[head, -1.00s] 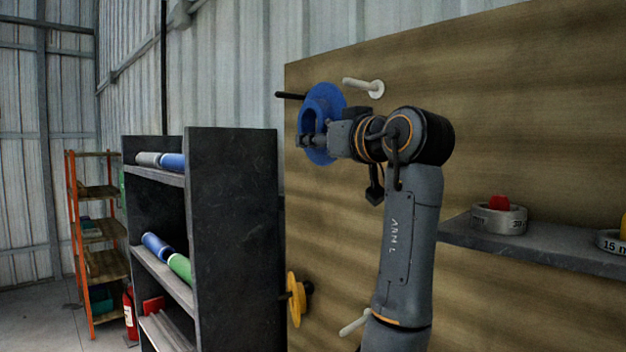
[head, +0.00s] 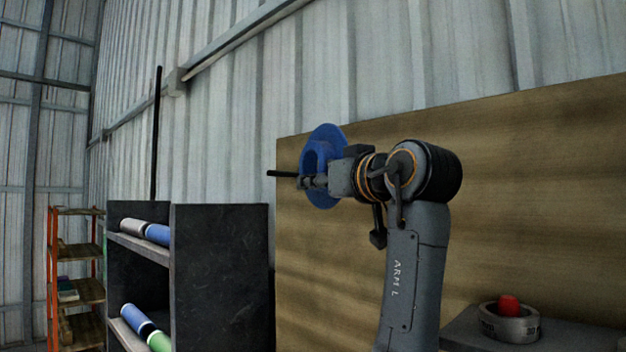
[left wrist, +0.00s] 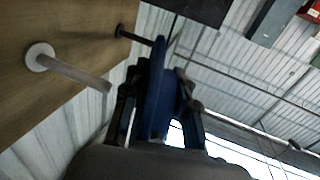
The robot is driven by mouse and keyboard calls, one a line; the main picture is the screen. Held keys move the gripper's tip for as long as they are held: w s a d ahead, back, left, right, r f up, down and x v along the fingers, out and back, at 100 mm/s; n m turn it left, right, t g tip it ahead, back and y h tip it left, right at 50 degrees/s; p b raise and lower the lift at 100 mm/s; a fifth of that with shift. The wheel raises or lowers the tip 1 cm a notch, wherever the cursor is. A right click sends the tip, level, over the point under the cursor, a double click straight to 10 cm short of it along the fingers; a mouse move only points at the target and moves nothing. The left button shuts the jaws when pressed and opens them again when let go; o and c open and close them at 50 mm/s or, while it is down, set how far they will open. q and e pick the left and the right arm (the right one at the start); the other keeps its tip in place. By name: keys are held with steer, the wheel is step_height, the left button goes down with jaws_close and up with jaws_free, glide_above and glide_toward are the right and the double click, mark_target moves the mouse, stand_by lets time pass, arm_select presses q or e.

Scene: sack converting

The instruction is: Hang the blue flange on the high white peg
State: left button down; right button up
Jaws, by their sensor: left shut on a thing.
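The blue flange (head: 328,133) is held upright in front of the wooden board, near its upper left corner. My left gripper (head: 312,181) is shut on the flange; in the left wrist view its fingers (left wrist: 160,115) straddle the thin blue disc (left wrist: 155,95). The high white peg (left wrist: 78,74) sticks out from the board in the left wrist view, to the left of the flange and apart from it. In the head view that peg is hidden behind the flange and my arm. My right gripper is in neither view.
A black peg (head: 282,173) shows left of the flange; in the left wrist view, this peg (left wrist: 136,37) ends close to the disc, contact unclear. A dark rack (head: 221,270) with rolls stands left.

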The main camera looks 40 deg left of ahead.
arm_select(q)
steer(key=w+f+p, duration=0.1)
steer(key=w+p, duration=0.4)
steer(key=w, duration=0.5)
steer(key=shift+w+d+p, duration=0.2)
steer(key=shift+d+p, duration=0.2)
steer(key=shift+d, duration=0.05)
stand_by(0.9)
stand_by(0.6)
steer(key=c, duration=1.1)
jaws_free()
steer(key=shift+o, duration=0.6)
steer(key=shift+s+d, duration=0.1)
steer(key=shift+s, duration=0.05)
steer(key=v, duration=1.2)
